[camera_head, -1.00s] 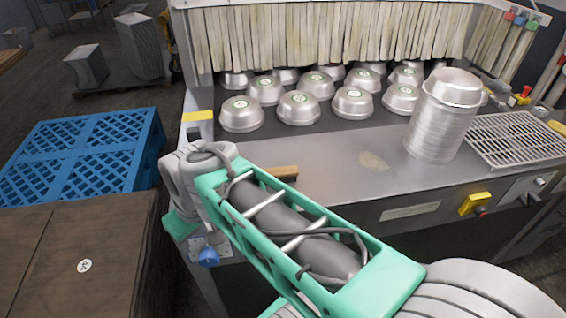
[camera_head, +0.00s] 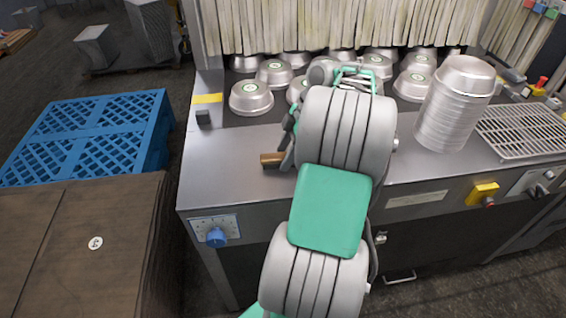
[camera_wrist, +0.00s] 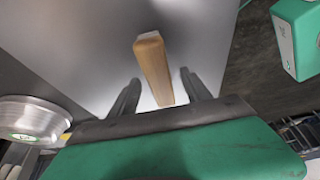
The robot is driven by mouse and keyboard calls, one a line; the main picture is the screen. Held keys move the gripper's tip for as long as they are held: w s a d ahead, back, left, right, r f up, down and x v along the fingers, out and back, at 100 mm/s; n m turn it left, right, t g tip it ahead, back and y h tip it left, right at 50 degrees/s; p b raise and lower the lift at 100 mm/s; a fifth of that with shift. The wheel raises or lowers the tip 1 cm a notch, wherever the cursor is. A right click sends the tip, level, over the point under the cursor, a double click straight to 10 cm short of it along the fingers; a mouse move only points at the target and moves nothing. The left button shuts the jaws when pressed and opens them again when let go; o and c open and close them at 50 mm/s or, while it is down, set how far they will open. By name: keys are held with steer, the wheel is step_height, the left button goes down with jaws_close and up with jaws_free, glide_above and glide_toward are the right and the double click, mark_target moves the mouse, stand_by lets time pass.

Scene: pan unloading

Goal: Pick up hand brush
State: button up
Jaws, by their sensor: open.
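The hand brush shows its brown wooden handle (camera_head: 273,160) on the metal counter, near the front edge, left of my arm; its other end is hidden behind my arm. In the wrist view the wooden handle (camera_wrist: 153,66) lies lengthwise, its near end close to the line between my fingers. My gripper (camera_wrist: 162,93) is open, with one dark finger on each side of the handle. I cannot tell how far the fingers are above it. In the head view my arm covers most of the gripper.
Several upturned metal pans (camera_head: 252,98) stand at the back of the counter (camera_head: 225,150), and one (camera_wrist: 32,118) shows at the wrist view's left. A tall pan stack (camera_head: 452,105) and a grate (camera_head: 522,130) are to the right. The counter's left part is clear.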

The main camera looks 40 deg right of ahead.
steer(key=shift+w+a+f, duration=0.2)
steer(key=shift+a+f, duration=0.05)
steer(key=shift+f, duration=0.4)
steer(key=shift+c, duration=0.3)
jaws_close()
